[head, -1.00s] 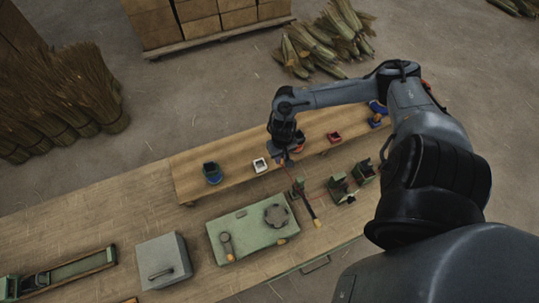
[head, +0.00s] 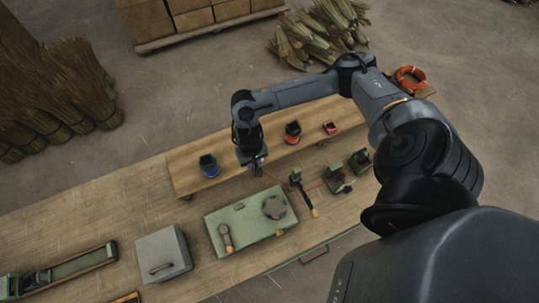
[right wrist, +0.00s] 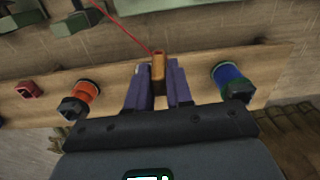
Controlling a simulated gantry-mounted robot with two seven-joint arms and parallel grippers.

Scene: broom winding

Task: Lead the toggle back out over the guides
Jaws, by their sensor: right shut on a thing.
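My right gripper (head: 257,170) hangs over the front edge of the raised wooden shelf, left of the guides. In the right wrist view its two purple-grey fingers (right wrist: 158,88) are shut on the toggle, a small orange-brown wooden piece (right wrist: 158,66). A thin red line (right wrist: 124,27) runs from the toggle toward the green fixtures. The green guides stand on the bench: one post (head: 296,178) by a yellow-tipped handle, and two block-like ones (head: 337,180) and (head: 360,160) further right. How the line sits in them is too small to tell. My left gripper is not in view.
A blue spool (head: 209,166), an orange-and-black spool (head: 292,132) and a red square piece (head: 330,128) stand on the shelf (head: 235,137). A green plate with a round knob (head: 240,229) and a grey box (head: 163,254) are on the bench in front.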

